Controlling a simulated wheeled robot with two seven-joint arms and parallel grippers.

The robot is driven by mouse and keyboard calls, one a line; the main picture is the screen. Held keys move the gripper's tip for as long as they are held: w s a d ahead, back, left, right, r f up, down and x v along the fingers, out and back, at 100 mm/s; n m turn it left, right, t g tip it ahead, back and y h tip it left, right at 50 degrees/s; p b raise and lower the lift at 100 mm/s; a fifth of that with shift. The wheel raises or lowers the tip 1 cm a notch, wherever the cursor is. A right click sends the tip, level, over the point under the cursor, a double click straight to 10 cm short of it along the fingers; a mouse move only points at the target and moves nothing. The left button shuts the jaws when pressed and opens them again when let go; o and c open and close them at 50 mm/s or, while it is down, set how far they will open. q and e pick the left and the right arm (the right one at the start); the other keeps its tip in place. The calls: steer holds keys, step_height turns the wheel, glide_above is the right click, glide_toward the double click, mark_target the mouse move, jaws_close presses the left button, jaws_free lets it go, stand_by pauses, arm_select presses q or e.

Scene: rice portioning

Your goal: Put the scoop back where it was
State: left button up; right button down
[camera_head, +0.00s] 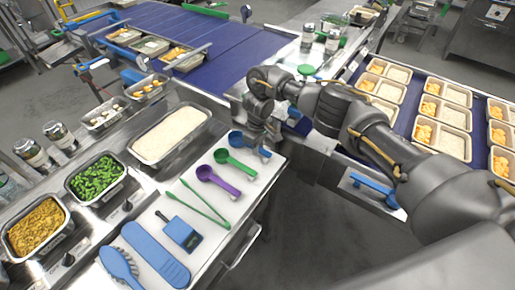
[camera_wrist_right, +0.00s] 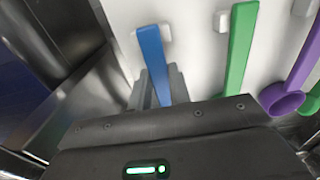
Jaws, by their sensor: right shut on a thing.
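The blue scoop (camera_head: 236,138) is at the back right end of the white board (camera_head: 222,204), beside the green scoop (camera_head: 234,162) and the purple scoop (camera_head: 218,181). My right gripper (camera_head: 256,138) is over its handle and partly hides it. In the right wrist view the blue handle (camera_wrist_right: 152,58) stands between the fingers of my right gripper (camera_wrist_right: 159,86), which is shut on it. Small white blocks show beside the handles. I cannot tell whether the blue scoop rests fully on the board. My left gripper is out of view.
A rice pan (camera_head: 170,134), a pan of green vegetables (camera_head: 96,178) and a pan of brown food (camera_head: 36,227) line the counter. Green tongs (camera_head: 205,204), a blue-black tool (camera_head: 181,232) and a blue brush (camera_head: 118,264) lie nearby. Conveyors with food trays run behind and right.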

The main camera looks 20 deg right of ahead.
steer(key=shift+s, duration=0.1)
steer(key=shift+f, duration=0.1)
steer(key=c, duration=1.3)
jaws_free()
step_height(320, 180, up, 4)
steer(key=shift+r+p, duration=0.25)
steer(key=shift+p, duration=1)
step_height(320, 180, up, 8)
steer(key=p, duration=0.1)
steer(key=shift+f, duration=0.1)
